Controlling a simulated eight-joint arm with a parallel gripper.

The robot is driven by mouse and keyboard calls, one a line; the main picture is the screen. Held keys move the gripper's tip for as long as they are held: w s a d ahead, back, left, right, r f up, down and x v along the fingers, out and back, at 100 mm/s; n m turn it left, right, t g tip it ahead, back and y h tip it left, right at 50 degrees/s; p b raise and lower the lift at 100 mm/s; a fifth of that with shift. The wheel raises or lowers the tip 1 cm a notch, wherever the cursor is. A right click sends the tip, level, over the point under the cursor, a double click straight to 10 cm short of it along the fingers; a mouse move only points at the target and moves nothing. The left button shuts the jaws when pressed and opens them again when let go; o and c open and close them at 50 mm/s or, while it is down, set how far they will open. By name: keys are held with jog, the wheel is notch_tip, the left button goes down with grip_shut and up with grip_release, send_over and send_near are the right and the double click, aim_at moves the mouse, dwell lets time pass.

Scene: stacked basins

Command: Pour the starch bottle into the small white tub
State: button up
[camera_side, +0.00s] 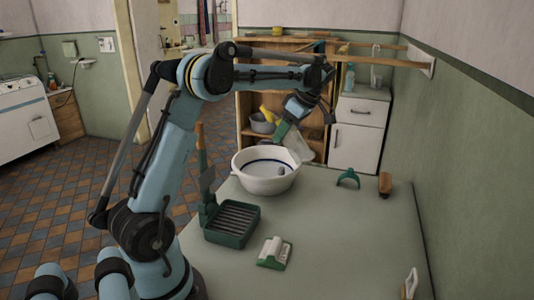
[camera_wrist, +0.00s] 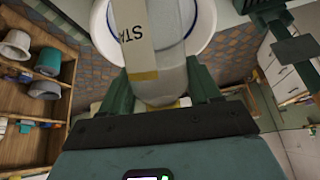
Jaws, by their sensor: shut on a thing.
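The starch bottle (camera_wrist: 175,50) is pale and translucent, with a label reading "STA" in the wrist view. My gripper (camera_wrist: 158,88) is shut on it, one green finger on each side. In the side view my gripper (camera_side: 283,131) holds the bottle (camera_side: 301,148) tilted above the back right rim of the white tub (camera_side: 262,186). The tub is round with a dark blue line inside and stands on the table. A small grey-blue patch shows inside it; I cannot tell what it is. The tub's rim (camera_wrist: 101,28) also shows behind the bottle in the wrist view. The bottle's mouth is not clear.
A green ribbed tray (camera_side: 232,224) stands at the tub's front left. A green-and-white brush-like item (camera_side: 274,252) lies in front. A green arched item (camera_side: 348,178) and a brown block (camera_side: 385,185) are to the right. A wooden shelf (camera_wrist: 38,95) is behind. The table's right middle is clear.

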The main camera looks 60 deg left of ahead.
aim_at(297, 132)
jog(key=d+g+y, duration=0.1)
jog(key=w+d+g+y, duration=0.1)
jog(key=y, duration=0.1)
jog(key=shift+w+d+r+y, duration=0.2)
jog(key=shift+r+y, duration=0.1)
jog(key=shift+r, duration=0.1)
jog(key=shift+w+d+f+g+y, duration=0.1)
jog(key=shift+w+d+g+y, duration=0.25)
jog(key=shift+g+y, duration=0.3)
jog(key=shift+w+d+g+y, duration=0.1)
jog(key=shift+d+g+y, duration=0.35)
jog(key=shift+y, duration=0.4)
